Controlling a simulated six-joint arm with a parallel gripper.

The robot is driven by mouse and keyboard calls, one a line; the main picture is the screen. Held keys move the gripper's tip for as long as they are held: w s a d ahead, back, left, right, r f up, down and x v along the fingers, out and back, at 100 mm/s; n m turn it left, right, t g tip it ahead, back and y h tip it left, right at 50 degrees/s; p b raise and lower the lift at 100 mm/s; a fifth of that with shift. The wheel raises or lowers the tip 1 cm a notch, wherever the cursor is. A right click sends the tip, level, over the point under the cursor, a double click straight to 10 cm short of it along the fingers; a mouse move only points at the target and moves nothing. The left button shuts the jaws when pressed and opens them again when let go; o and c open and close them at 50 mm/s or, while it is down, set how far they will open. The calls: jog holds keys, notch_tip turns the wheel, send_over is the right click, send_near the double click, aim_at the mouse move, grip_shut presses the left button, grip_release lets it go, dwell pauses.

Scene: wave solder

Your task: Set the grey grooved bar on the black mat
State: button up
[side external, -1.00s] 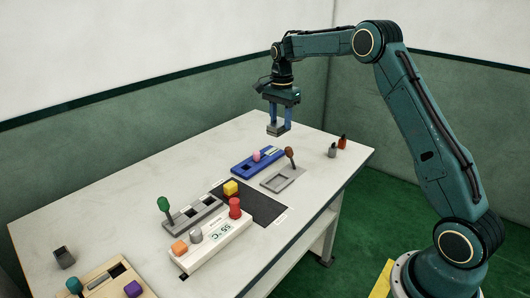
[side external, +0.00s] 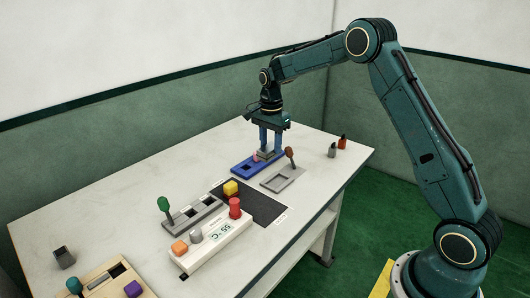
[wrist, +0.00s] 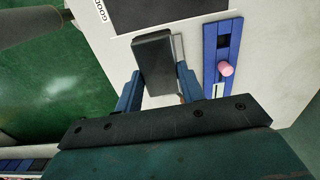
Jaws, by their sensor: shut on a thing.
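My gripper (side external: 270,151) is shut on a grey bar (side external: 265,155). In the wrist view the bar (wrist: 153,64) is a dark grey block held between the two blue fingers; I cannot make out its groove. In the side view it overlaps the far end of the blue tray; its exact height is unclear. Part of the mat (wrist: 160,12) shows at the top of the wrist view, beyond the bar.
The blue tray (side external: 239,172) has a pink peg. A grey frame (side external: 272,185) with a brown-knobbed handle (side external: 290,153) lies beside it. The white display unit (side external: 190,262) carries a red knob (side external: 235,206). A grey slotted block (side external: 185,224) stands left of the mat.

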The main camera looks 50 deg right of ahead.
jog(key=s+a+f, duration=0.4)
jog(key=a+f, duration=0.3)
jog(key=shift+a, duration=0.4)
jog(key=shift+s+f, duration=0.1)
jog(key=shift+f, duration=0.05)
jog(key=shift+f, duration=2.8)
jog(key=shift+f, duration=0.5)
jog(key=o, duration=1.2)
jog(key=shift+o, duration=0.2)
jog(key=shift+r, duration=0.1)
notch_tip(320, 180, up, 14)
jog(key=shift+f, duration=0.2)
